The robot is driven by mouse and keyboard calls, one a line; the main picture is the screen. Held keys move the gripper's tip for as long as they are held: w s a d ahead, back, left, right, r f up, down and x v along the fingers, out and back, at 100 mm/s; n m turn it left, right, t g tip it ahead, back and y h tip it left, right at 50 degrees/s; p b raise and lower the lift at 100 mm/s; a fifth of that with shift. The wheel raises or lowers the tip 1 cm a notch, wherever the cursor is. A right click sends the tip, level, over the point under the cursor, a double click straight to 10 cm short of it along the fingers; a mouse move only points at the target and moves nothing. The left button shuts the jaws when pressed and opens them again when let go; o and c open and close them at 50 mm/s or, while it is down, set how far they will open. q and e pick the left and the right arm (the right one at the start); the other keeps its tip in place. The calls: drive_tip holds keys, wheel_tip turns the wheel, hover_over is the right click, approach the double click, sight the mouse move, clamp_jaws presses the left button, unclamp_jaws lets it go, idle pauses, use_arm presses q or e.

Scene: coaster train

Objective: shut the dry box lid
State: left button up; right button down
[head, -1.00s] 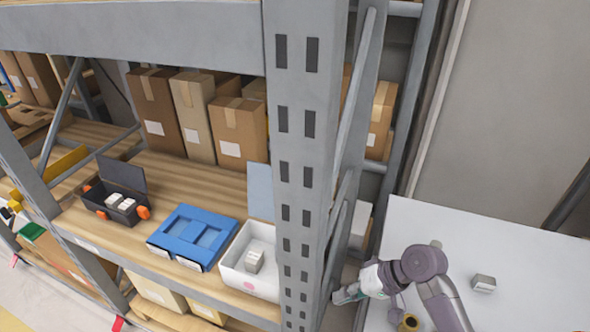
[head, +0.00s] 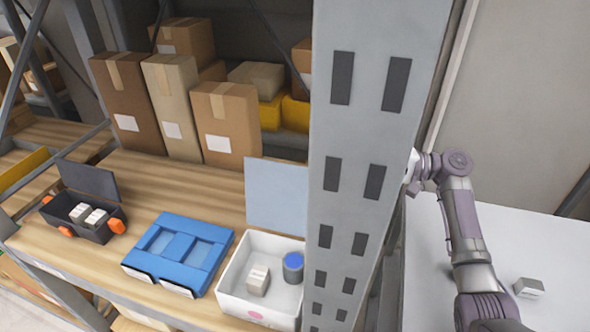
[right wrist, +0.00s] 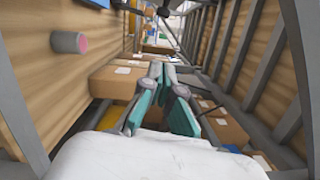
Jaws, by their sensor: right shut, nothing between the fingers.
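Two boxes on the shelf have raised lids; I cannot tell which is the dry box. The white box (head: 232,290), with a pink dot on its front, holds a small pale block and a blue-topped can (head: 293,267). Its pale blue-grey lid (head: 276,195) stands upright at its back. The dark box (head: 72,224) with orange latches holds small white blocks, and its dark lid (head: 90,180) stands up. My right gripper (right wrist: 168,75) is shut and empty in the right wrist view. In the head view it is hidden behind the post. My left gripper is not in view.
A grey post (head: 365,130) stands between my right arm and the white box. A blue case (head: 180,250) lies between the two boxes. Cardboard cartons (head: 226,122) stand behind. A white table (head: 430,270) at right holds a small grey block (head: 528,287).

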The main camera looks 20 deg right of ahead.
sight(286, 196)
use_arm(q)
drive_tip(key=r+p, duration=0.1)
drive_tip(key=p, duration=0.1)
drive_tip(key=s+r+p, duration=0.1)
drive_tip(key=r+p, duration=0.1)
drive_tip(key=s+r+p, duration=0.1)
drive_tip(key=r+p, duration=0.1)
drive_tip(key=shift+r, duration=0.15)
use_arm(e)
drive_tip(key=w+a, duration=0.1)
drive_tip(key=a, duration=1)
drive_tip(key=shift+w+a, duration=0.4)
drive_tip(key=shift+f, duration=0.1)
